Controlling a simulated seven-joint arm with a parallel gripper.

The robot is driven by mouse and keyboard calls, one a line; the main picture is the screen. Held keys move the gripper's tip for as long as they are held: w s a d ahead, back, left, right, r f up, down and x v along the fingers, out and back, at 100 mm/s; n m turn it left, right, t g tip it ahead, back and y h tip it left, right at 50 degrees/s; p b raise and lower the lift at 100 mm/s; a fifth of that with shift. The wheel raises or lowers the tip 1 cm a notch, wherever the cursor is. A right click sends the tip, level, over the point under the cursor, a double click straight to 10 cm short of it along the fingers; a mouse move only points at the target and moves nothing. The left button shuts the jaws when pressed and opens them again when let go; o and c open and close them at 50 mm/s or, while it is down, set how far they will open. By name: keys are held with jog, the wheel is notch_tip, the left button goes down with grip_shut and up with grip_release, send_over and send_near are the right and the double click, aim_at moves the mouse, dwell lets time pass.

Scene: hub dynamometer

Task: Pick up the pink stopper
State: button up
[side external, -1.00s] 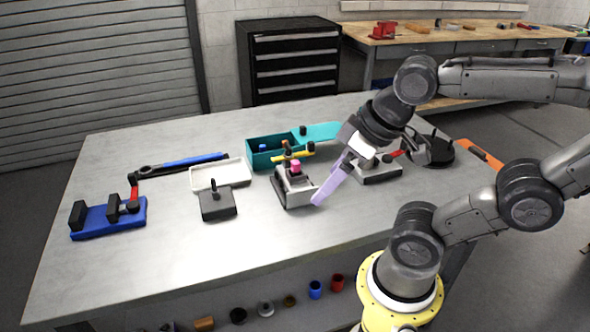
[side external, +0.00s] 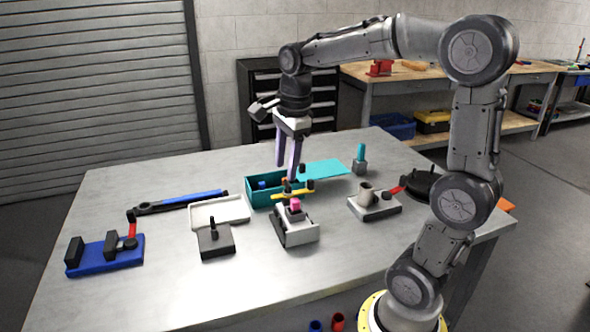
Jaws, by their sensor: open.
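The pink stopper (side external: 295,204) is a small pink piece seated upright on a grey and white fixture (side external: 299,229) near the middle of the table. A yellow bar (side external: 292,194) with dark knobs lies just behind and above it. My gripper (side external: 287,172) points down with two purple fingers spread apart and empty. It is above the teal box (side external: 261,198), behind the pink stopper in this view and higher than it. The lower fingertips are close to the yellow bar and box in the picture; I cannot tell the exact gap.
A white tray (side external: 206,220) and a dark block with a post (side external: 216,244) lie left of the fixture. A blue vise-like fixture (side external: 115,258) is far left. A grey block with a cup (side external: 374,207) is right. The front table surface is clear.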

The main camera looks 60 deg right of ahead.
jog(key=m+g, duration=0.1)
jog(key=m, duration=0.1)
send_over(295, 200)
jog(key=a, duration=0.2)
notch_tip(295, 200, down, 4)
jog(key=shift+d+f+m+g+y, duration=0.3)
jog(key=shift+d+f+g, duration=0.1)
jog(key=shift+d+f, duration=0.7)
jog(key=shift+f, duration=4.3)
grip_shut()
jog(key=shift+r, duration=4.05)
